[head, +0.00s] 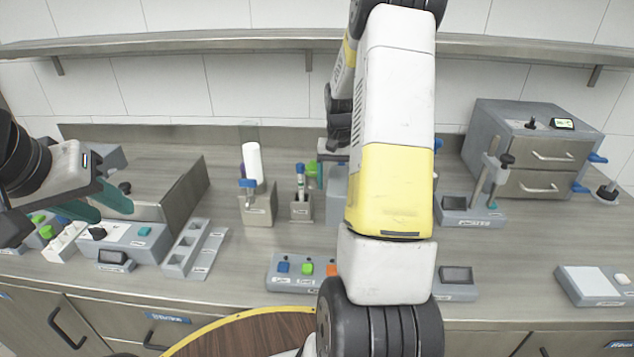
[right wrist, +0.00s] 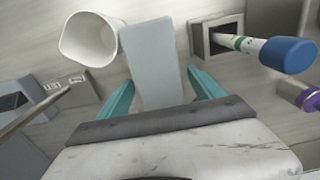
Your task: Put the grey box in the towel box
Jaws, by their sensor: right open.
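A plain grey box (right wrist: 152,55) lies between the teal fingers of my right gripper (right wrist: 160,92) in the right wrist view. The fingers are open, one on each side of it; contact is not clear. In the head view part of the grey box (head: 337,196) shows beside my right arm, which hides the rest. My right gripper (head: 327,160) is mostly hidden there. My left gripper (head: 108,207) is open and empty above the counter's left side. A box with a white roll (head: 257,212) may be the towel box; its label is unreadable.
A holder with a blue-capped tube (head: 301,208) stands left of the grey box. A white cup (right wrist: 90,38) is close to it in the right wrist view. A button panel (head: 292,284) is in front. A drawer cabinet (head: 528,117) stands at the right.

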